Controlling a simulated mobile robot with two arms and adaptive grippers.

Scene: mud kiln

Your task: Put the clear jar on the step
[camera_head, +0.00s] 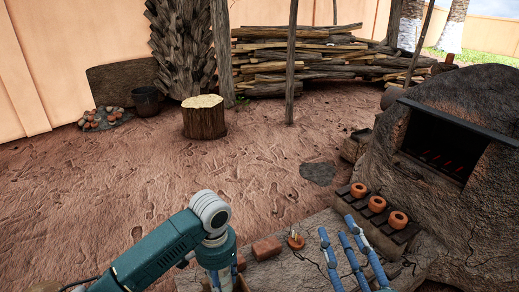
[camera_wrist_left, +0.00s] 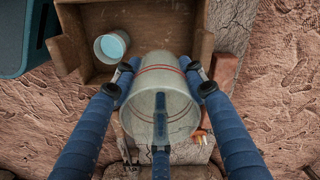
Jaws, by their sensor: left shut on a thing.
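The clear jar (camera_wrist_left: 143,98), cloudy and ringed with thin red bands, sits between the blue fingers of my left gripper (camera_wrist_left: 160,95) in the left wrist view. Those fingers are shut on it, one across its near side. I cannot tell which surface is the step.
A wooden box (camera_wrist_left: 196,25) holding another cup (camera_wrist_left: 112,46) lies beyond the jar, with a reddish brick (camera_wrist_left: 226,72) beside it. Small clay pots (camera_head: 377,204) stand on dark slats by the kiln (camera_head: 460,215). A brick (camera_head: 267,247) lies on the ledge. Open dirt lies behind.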

